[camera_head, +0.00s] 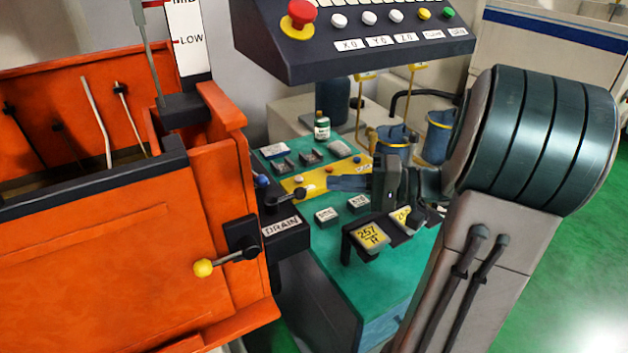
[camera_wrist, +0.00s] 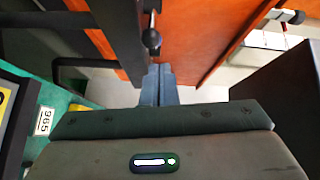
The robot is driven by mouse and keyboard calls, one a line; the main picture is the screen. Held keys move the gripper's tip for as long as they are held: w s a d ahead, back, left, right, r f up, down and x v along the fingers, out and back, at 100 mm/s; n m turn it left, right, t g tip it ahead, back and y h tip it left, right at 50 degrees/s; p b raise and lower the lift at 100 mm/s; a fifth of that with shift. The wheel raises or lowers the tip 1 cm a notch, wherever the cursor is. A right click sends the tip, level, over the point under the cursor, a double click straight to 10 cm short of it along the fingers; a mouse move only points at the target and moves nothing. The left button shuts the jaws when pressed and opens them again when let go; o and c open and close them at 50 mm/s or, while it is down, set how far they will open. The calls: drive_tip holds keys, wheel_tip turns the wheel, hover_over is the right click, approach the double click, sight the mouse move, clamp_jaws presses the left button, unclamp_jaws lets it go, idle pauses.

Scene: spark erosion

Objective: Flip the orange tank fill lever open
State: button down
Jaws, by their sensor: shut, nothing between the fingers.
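The orange tank (camera_head: 100,255) stands at left, and its orange wall also shows in the wrist view (camera_wrist: 190,35). A dark-knobbed lever (camera_head: 262,181) sits at its right side, above a black block labelled DRAIN (camera_head: 283,228). A lever with a yellow knob (camera_head: 203,268) sits on the tank front. No FILL label is readable. My gripper (camera_head: 330,183) is shut and empty, its fingers pointing left toward the dark knob. In the wrist view the shut fingertips (camera_wrist: 159,68) are close to a dark round knob (camera_wrist: 151,40); I cannot tell whether they touch.
A green-topped bench (camera_head: 335,235) with small labelled blocks and a bottle (camera_head: 321,126) lies under my arm. A control panel (camera_head: 370,35) with a red button overhangs it. Blue cups (camera_head: 437,138) stand behind.

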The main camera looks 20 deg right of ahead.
sight(267, 181)
drive_tip(key=w+d, duration=0.3)
drive_tip(key=w+a+f+h+p, duration=0.1)
drive_tip(key=w+a+p, duration=0.2)
drive_tip(key=a, duration=0.9)
drive_tip(key=shift+w+m+p, duration=0.35)
drive_tip(key=shift+w+m, duration=0.05)
drive_tip(key=shift+w, duration=0.3)
drive_tip(key=shift+f, duration=0.15)
drive_tip(key=shift+s+a+f+b, duration=0.2)
drive_tip(key=shift+s+a+b, duration=0.25)
drive_tip(key=shift+b, duration=0.7)
drive_tip(key=shift+s+a+r+b, duration=0.2)
drive_tip(key=shift+s+a+b, duration=0.1)
drive_tip(key=shift+b, duration=0.1)
